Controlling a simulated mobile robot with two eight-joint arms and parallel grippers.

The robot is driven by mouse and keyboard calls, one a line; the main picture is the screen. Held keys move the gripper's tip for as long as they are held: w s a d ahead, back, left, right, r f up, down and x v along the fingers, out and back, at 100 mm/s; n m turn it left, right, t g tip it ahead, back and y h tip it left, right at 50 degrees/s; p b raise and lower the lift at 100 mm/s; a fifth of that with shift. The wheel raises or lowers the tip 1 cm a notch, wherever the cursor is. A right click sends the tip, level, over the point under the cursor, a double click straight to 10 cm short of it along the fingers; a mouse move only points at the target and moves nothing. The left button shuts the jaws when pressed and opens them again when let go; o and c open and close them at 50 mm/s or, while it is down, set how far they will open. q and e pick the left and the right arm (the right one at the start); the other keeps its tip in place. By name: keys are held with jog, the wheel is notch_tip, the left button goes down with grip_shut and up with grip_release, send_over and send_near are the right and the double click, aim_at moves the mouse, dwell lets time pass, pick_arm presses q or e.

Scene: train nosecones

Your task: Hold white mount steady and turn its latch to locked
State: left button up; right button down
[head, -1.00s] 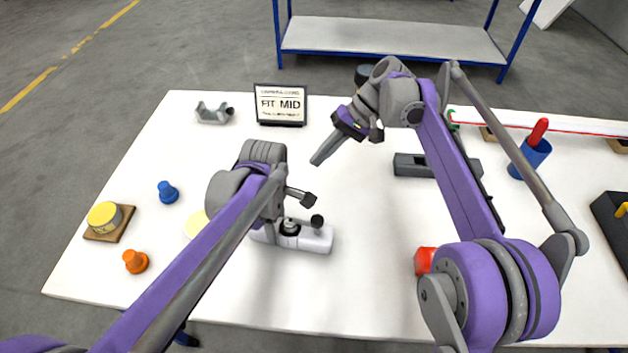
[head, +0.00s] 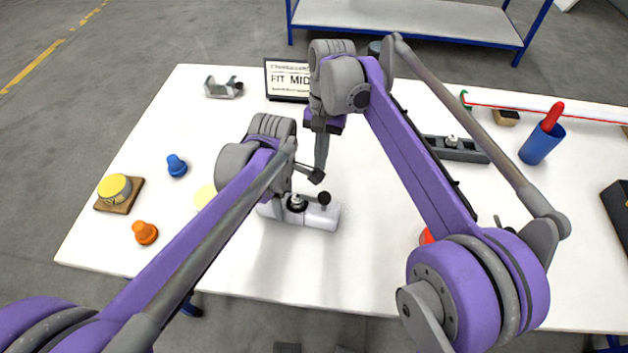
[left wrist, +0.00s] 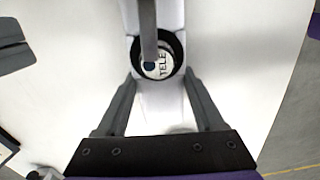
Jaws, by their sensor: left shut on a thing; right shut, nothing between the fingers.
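The white mount (head: 318,215) lies on the white table in front of my left gripper. Its metal pivot and dark round latch knob (head: 324,198) stand on top. In the left wrist view the white mount (left wrist: 163,108) runs between my fingers, with a grey bar (left wrist: 148,25) over a round part marked "TELE" (left wrist: 161,66). My left gripper (head: 288,196) is shut on the mount; the arm partly hides the grip. My right gripper (head: 320,166) is shut and empty, pointing down just behind and above the mount. Whether it touches the left gripper cannot be told.
A "FIT MID" sign (head: 287,80) stands behind, partly covered by my right arm. A grey mount (head: 222,88), blue peg (head: 176,166), orange peg (head: 145,232) and yellow cylinder (head: 114,187) are left. A dark grey mount (head: 462,150) and blue cup (head: 541,146) are right.

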aim_at(315, 200)
jog(key=shift+s+a+f, duration=0.15)
jog(key=shift+s+f, duration=0.3)
jog(key=shift+s, duration=0.3)
jog(key=shift+s+a+f, duration=0.2)
jog(key=shift+s+f, duration=0.3)
jog(key=shift+s, duration=0.3)
jog(key=shift+s+a+f, duration=0.15)
jog(key=shift+s+f, duration=0.3)
jog(key=shift+s, duration=0.3)
jog(key=shift+s+a, duration=0.25)
jog(key=shift+s, duration=0.3)
jog(key=shift+d, duration=0.1)
